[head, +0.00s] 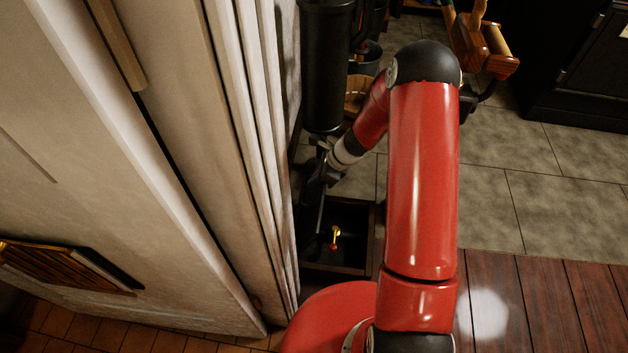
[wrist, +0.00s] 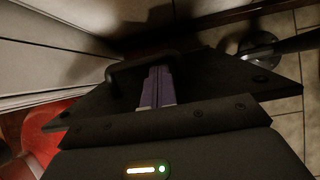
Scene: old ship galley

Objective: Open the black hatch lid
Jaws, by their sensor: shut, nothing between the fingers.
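The black hatch lid (wrist: 225,80) fills the middle of the wrist view as a dark plate with screws near its corners and a dark bar handle (wrist: 125,70). My gripper (wrist: 158,75) has its purple fingers together at the handle, with nothing held; whether they touch the handle or lid is unclear. In the head view, my gripper (head: 316,190) is beside the left edge of a dark framed hatch opening (head: 374,235). A small yellow and red thing (head: 335,238) shows inside it. The lid cannot be made out clearly in the head view.
A pale panelled wall (head: 230,150) stands close on the left. A black cylinder (head: 326,65) stands beyond the opening. A wooden tub (head: 358,95) is behind my arm. Stone floor tiles (head: 560,190) are clear on the right.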

